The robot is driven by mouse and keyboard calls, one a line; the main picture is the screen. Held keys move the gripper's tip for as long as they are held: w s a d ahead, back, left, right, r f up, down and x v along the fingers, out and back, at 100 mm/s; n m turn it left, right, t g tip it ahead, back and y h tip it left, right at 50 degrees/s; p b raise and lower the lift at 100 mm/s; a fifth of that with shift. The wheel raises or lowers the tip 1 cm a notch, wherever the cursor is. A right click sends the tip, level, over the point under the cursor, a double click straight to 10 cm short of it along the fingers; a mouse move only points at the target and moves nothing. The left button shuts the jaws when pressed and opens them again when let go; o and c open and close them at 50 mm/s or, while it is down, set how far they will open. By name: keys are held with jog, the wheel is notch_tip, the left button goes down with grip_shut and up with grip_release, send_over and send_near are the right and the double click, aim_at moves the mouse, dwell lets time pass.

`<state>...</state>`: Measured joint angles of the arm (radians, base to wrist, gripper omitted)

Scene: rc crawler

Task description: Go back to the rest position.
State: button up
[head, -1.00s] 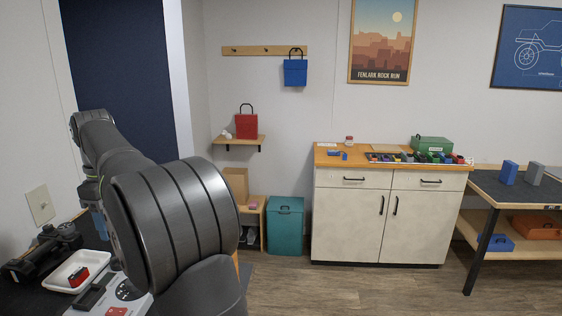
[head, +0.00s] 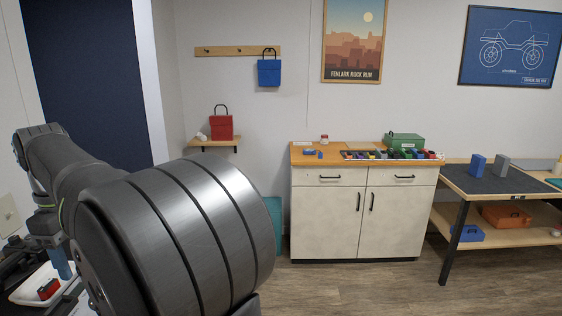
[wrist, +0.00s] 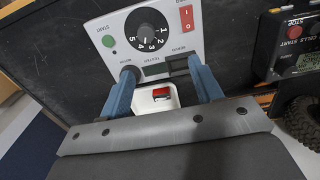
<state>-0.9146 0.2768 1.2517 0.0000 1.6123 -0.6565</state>
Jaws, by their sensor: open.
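My gripper (wrist: 162,72) is open, its two blue fingers apart with nothing held between them. In the head view only a blue finger (head: 60,262) shows at the lower left, below my arm. In the wrist view the fingers are over a white tester panel (wrist: 108,26) with a black dial, a green START button and a red switch. My arm hides much of that bench.
A white cabinet (head: 330,225), a dark-topped bench (head: 510,184) and a teal bin (head: 273,222) stand across the room. Open floor lies before the cabinet.

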jog(key=s+a+f, duration=0.1)
jog(key=a+f, duration=0.1)
jog(key=a, duration=0.1)
jog(key=s+a+f, duration=0.1)
jog(key=a, duration=0.1)
jog(key=shift+s+a+f, duration=0.25)
jog(key=shift+s+f, duration=0.05)
jog(key=shift+f, duration=0.05)
jog(key=shift+s+a+f, duration=0.1)
jog(key=shift+a+f, duration=0.05)
jog(key=shift+f, duration=0.35)
jog(key=shift+s+a+f, duration=0.1)
jog(key=shift+a+f, duration=0.05)
jog(key=shift+f, duration=1)
jog(key=shift+r, duration=0.1)
jog(key=shift+r, duration=0.25)
notch_tip(320, 180, up, 2)
jog(key=shift+w+d+r, duration=0.15)
jog(key=w+d+r, duration=0.6)
jog(key=w+d, duration=0.1)
jog(key=shift+d+r, duration=0.2)
jog(key=shift+d, duration=0.1)
